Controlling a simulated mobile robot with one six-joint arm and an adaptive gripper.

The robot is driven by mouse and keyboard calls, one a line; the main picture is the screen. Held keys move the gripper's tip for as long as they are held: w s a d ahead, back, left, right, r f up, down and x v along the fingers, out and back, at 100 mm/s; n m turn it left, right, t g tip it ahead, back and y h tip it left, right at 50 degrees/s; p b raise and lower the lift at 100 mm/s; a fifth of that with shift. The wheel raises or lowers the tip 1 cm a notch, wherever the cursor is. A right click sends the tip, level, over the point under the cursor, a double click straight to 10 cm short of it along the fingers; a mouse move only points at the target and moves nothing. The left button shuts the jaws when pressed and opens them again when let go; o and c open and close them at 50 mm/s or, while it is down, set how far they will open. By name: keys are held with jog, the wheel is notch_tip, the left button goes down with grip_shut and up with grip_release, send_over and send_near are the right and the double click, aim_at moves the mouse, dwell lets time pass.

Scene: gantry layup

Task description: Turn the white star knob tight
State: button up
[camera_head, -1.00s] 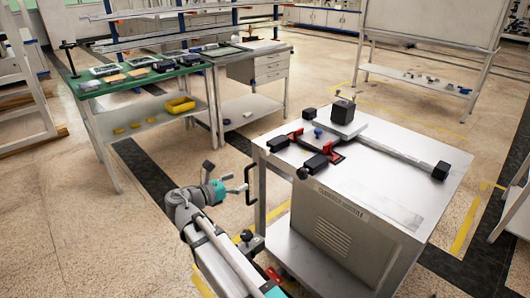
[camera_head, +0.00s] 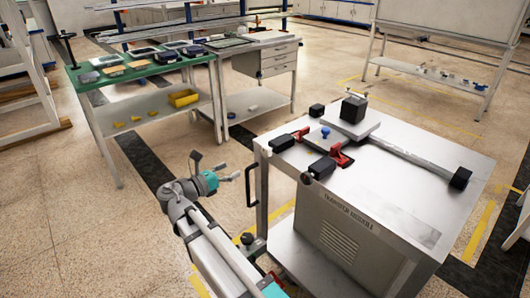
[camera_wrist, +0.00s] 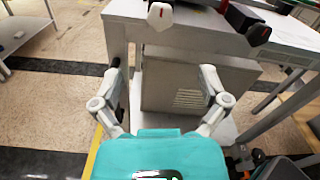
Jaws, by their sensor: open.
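A white, many-sided knob (camera_wrist: 160,15) with a red mark shows at the top of the wrist view, by the near edge of the metal cart top (camera_head: 410,195). I cannot pick it out for sure in the head view. My gripper (camera_head: 220,165) is open and empty, left of the cart and apart from it. In the wrist view its two fingers (camera_wrist: 162,68) are spread wide, below the white knob in the picture, with the cart's vented front panel behind them. Nothing is between the fingers.
A black knob (camera_wrist: 258,34) sits right of the white one. Red-and-black clamps (camera_head: 332,162), a blue knob (camera_head: 325,131) and a long bar (camera_head: 420,161) lie on the cart. A black handle (camera_head: 251,186) juts from its left side. A green-topped bench (camera_head: 120,79) stands behind; floor between is clear.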

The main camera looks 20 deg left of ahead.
aim_at(264, 153)
jog(key=shift+x, duration=6.9)
jog(key=c, duration=1.2)
